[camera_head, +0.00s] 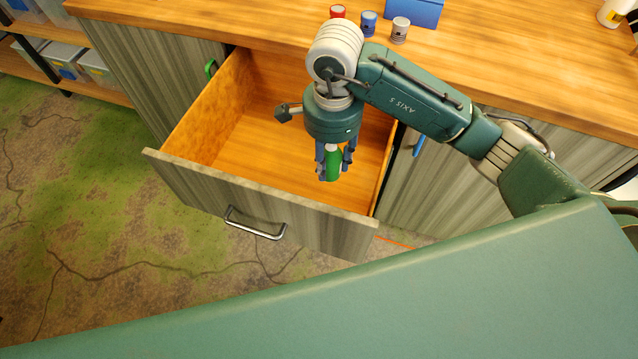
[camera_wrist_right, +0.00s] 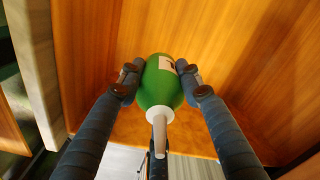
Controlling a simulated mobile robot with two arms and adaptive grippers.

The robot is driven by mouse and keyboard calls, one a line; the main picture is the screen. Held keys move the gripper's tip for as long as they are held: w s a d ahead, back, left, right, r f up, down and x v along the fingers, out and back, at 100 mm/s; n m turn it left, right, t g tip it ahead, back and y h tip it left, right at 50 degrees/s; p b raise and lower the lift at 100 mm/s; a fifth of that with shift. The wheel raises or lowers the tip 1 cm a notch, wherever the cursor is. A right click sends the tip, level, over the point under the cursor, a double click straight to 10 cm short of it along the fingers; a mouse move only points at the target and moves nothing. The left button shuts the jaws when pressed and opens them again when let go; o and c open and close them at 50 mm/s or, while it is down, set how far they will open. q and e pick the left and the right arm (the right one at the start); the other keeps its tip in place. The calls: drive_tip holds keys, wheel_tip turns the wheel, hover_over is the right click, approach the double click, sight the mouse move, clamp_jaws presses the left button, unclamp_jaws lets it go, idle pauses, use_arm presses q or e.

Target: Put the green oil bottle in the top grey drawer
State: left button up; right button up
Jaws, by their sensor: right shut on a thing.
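The green oil bottle (camera_head: 333,163) is held by my right gripper (camera_head: 333,172) over the open grey drawer (camera_head: 240,206). The right wrist view shows the green bottle (camera_wrist_right: 160,82) between the two fingers (camera_wrist_right: 160,78), its white nozzle pointing toward the camera. The fingers touch both its sides. Wooden drawer surfaces show around it. I cannot tell whether the bottle touches the drawer bottom. The drawer is pulled out, and its visible wooden interior is empty apart from the gripper and bottle. My left gripper is not in view.
The wooden counter (camera_head: 230,22) above the drawer carries a red can (camera_head: 337,11), a blue can (camera_head: 369,22), a grey can (camera_head: 400,30) and a blue box (camera_head: 415,12). A shelf with bins (camera_head: 95,65) stands at the upper left. The floor at left is clear.

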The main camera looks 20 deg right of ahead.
wheel_tip(320, 180, down, 14)
drive_tip(key=shift+a+f+p, duration=0.1)
drive_tip(key=shift+p, duration=0.35)
drive_tip(key=o, duration=1.2)
drive_tip(key=shift+f, duration=0.1)
wheel_tip(320, 180, up, 12)
drive_tip(key=shift+r+b, duration=0.15)
drive_tip(key=shift+b, duration=0.5)
